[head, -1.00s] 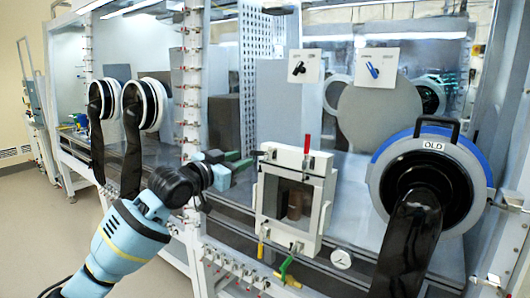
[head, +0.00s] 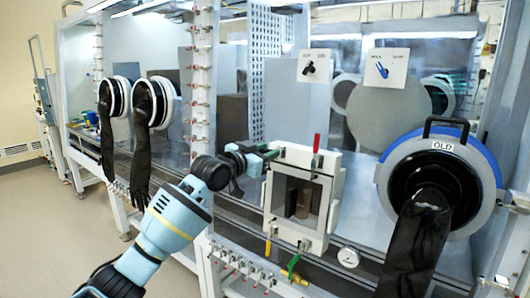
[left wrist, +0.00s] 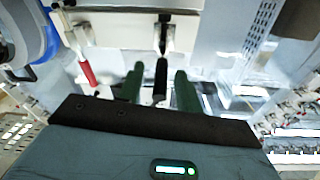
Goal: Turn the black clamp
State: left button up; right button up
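The black clamp (left wrist: 161,78) shows in the left wrist view as a dark handle pointing down from a bracket on the white door frame. My left gripper (left wrist: 159,90) is open, with one green finger on each side of the handle and a gap on both sides. In the head view the left gripper (head: 272,153) is at the upper left corner of the small white door (head: 328,205); the clamp is hard to make out there. A red-handled clamp (head: 316,143) stands upright on the door's top edge and also shows in the left wrist view (left wrist: 87,72). My right gripper is not in view.
A round port marked OLD (head: 443,146), with a black glove (head: 416,245) hanging from it, is right of the door. Below the door are a yellow handle (head: 268,245), a green handle (head: 293,264) and a gauge (head: 348,257). More gloves (head: 143,140) hang at left.

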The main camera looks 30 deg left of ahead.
pick_arm(q)
jog(key=shift+c, duration=0.2)
grip_shut()
jog(key=shift+a, duration=0.1)
